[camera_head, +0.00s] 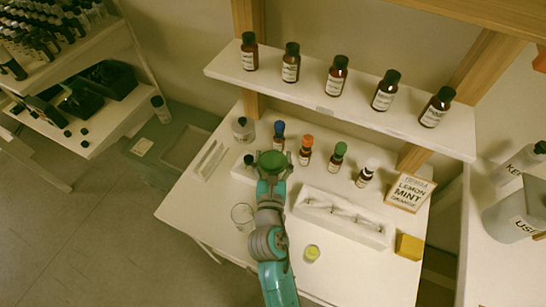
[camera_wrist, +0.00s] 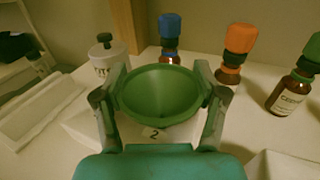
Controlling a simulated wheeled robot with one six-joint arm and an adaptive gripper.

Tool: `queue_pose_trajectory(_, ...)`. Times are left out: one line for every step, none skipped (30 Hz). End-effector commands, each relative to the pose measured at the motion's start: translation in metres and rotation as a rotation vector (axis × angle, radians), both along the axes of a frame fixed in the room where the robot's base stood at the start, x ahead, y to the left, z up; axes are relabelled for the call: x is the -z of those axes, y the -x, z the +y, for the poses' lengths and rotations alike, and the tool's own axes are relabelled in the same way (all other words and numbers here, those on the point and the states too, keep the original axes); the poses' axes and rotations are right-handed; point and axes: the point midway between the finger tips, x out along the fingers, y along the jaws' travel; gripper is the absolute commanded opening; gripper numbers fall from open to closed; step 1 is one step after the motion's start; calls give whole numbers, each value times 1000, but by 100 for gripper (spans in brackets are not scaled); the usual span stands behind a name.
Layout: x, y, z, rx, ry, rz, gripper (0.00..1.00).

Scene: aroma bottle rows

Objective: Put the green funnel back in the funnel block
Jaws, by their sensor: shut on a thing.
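The green funnel (camera_head: 272,158) is between the fingers of my gripper (camera_head: 272,168), over the back left of the table. In the wrist view the funnel (camera_wrist: 160,92) has its wide mouth up, with my gripper's fingers (camera_wrist: 160,105) shut on it from both sides. A white block (camera_wrist: 152,133) marked "2" shows just below and behind the funnel. In the head view the white block (camera_head: 240,172) is partly hidden by my gripper. The funnel's stem is hidden, so I cannot tell whether it is in the block.
Bottles with blue (camera_head: 279,128), orange (camera_head: 307,141), green (camera_head: 340,148) and white (camera_head: 371,165) tops stand behind. A white rack (camera_head: 345,230) lies to the right, a glass (camera_head: 241,214) at left, a yellow block (camera_head: 409,247) front right. A bottle shelf (camera_head: 330,107) overhangs the back.

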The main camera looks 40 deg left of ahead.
Motion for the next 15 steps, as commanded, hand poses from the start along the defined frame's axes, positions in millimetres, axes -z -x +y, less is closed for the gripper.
queue_pose_trajectory(2,0,0,0,0,0,45)
queue_pose_trajectory(2,0,0,0,1,1,45)
queue_pose_trajectory(4,0,0,0,0,1,45)
queue_pose_trajectory(4,0,0,0,0,1,74)
queue_pose_trajectory(4,0,0,0,-1,2,81)
queue_pose_trajectory(4,0,0,0,-1,2,91)
queue_pose_trajectory(3,0,0,0,0,1,96)
queue_pose_trajectory(3,0,0,0,0,1,96)
queue_pose_trajectory(3,0,0,0,0,1,96)
queue_pose_trajectory(3,0,0,0,0,1,96)
queue_pose_trajectory(3,0,0,0,0,1,96)
queue_pose_trajectory(3,0,0,0,0,1,96)
queue_pose_trajectory(3,0,0,0,0,1,96)
queue_pose_trajectory(3,0,0,0,0,1,96)
queue_pose_trajectory(3,0,0,0,0,1,96)
